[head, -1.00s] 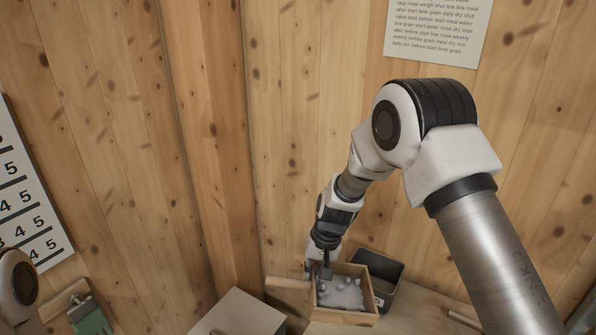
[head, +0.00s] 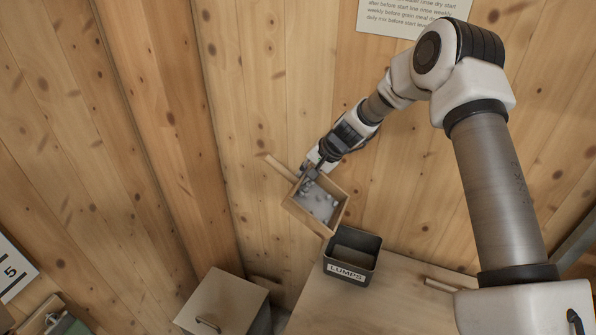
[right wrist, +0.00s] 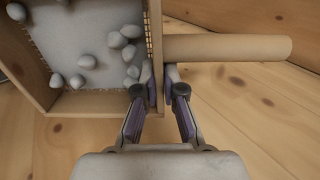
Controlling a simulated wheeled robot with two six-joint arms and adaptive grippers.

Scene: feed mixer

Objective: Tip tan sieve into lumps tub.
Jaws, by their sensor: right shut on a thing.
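The tan sieve (head: 304,219) is a square wooden tray with a mesh floor and a stick handle (head: 279,167). Several pale grey lumps (head: 320,204) lie inside it, with bare mesh between some of them. My right gripper (head: 310,176) is shut on the sieve wall beside the handle. The right wrist view shows the fingers (right wrist: 159,85) on either side of the sieve's wooden wall (right wrist: 155,30). The sieve is held above and a little left of the dark grey lumps tub (head: 345,271), which stands on the bench and bears a LUMPS label. My left gripper is out of view.
The wooden bench top (head: 400,310) is mostly clear right of the tub. A short wooden rod (head: 441,287) lies there. A box with a handled lid (head: 222,302) stands left of the tub. The plank wall is close behind the sieve.

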